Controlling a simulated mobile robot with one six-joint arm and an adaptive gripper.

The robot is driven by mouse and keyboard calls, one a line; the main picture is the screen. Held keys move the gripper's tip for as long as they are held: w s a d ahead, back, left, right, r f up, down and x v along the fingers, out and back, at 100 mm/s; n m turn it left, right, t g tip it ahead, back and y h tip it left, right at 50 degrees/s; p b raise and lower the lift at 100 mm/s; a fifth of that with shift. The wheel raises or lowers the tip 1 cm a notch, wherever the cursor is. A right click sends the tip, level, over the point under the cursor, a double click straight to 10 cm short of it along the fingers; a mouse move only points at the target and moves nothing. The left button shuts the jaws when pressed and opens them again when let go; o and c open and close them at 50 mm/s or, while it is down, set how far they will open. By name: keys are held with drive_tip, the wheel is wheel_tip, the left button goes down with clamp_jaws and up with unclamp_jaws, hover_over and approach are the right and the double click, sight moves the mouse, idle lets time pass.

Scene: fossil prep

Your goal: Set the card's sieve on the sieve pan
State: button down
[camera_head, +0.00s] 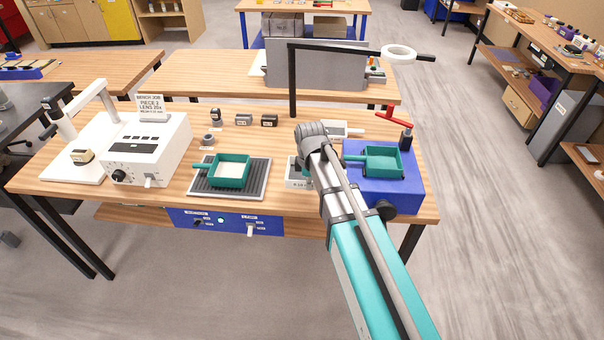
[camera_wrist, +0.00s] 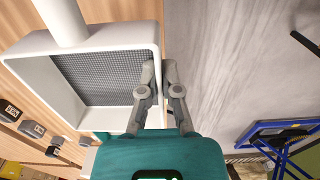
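In the wrist view a white square-framed sieve (camera_wrist: 100,78) with grey mesh and a white tube at its top left fills the upper left. My gripper (camera_wrist: 158,72) has its two grey fingers close together at the sieve's right wall; I cannot tell whether they hold it. In the head view my arm hides the fingertips. A teal handled tray (camera_head: 230,170) with a pale floor lies on a dark ribbed mat (camera_head: 225,194). Another teal handled tray (camera_head: 383,161) sits on a blue block (camera_head: 405,192). I cannot tell which is the sieve pan. The card (camera_head: 150,107) shows small print.
A white control box (camera_head: 150,150) and a lamp stand (camera_head: 95,135) are on the left. A white labelled item (camera_head: 299,178) is partly behind my arm. Small dark blocks (camera_head: 243,119) stand behind the mat.

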drive_tip(key=s+d+r+p, duration=0.2)
drive_tip(key=s, duration=0.3)
drive_tip(key=shift+s+r, duration=0.25)
drive_tip(key=shift+r, duration=0.05)
drive_tip(key=shift+a, duration=0.1)
idle(0.6)
drive_tip(key=shift+f+b, duration=0.3)
drive_tip(key=shift+b, duration=0.05)
idle(0.3)
